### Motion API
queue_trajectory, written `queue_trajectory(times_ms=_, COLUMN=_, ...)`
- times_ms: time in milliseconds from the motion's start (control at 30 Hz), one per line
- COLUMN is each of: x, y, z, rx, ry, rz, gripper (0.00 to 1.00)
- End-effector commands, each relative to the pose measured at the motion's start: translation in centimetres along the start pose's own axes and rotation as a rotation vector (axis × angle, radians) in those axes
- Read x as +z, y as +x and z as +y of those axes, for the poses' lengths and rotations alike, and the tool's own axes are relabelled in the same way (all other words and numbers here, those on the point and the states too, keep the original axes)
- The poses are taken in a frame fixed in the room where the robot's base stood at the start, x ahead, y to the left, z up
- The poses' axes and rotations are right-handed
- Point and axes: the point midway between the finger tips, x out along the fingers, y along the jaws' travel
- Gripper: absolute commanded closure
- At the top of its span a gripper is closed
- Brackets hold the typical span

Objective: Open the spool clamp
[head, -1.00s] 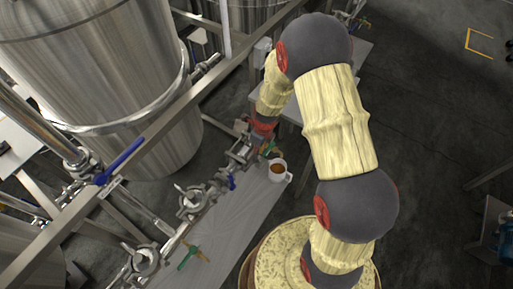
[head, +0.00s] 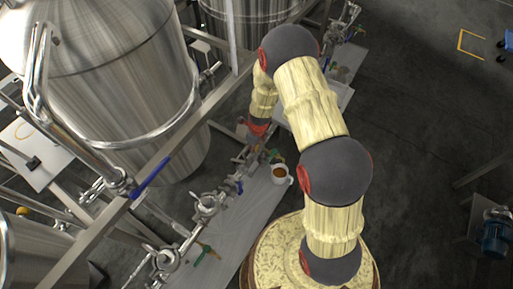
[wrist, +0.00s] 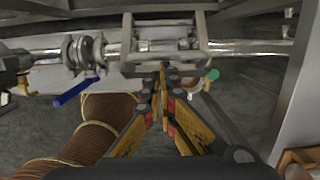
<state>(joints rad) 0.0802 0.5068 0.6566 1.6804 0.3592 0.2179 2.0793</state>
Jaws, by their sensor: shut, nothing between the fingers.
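A metal pipe line runs across the wrist view. A rectangular metal frame (wrist: 165,38) sits around a short pipe section in it; I cannot tell if this is the spool clamp. Left of it are ring clamps (wrist: 83,50) beside a blue handle (wrist: 75,92). My gripper (wrist: 161,70) has its fingertips together and empty, just below the lower edge of the frame; I cannot tell whether they touch it. In the head view my arm reaches the pipe line, where the fingers are too small to make out. Ring clamps also show there (head: 206,204) and nearer the front (head: 166,259).
A cup of brown liquid (head: 281,174) stands on the grey bench (head: 240,222) close to the pipe line. A green handle (wrist: 212,75) is right of my fingers. A steel tank (head: 120,80) and rail stand left. Open floor lies right.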

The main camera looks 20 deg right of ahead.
Motion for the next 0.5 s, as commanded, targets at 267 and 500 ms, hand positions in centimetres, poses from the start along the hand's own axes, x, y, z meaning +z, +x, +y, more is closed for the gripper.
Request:
queue_trajectory(times_ms=267, x=3.9, y=-1.8, z=0.0, rx=0.0, ry=-0.004, rz=0.0, gripper=1.0)
queue_trajectory(times_ms=500, x=6.0, y=-1.4, z=-0.1, rx=0.0, ry=-0.002, rz=0.0, gripper=1.0)
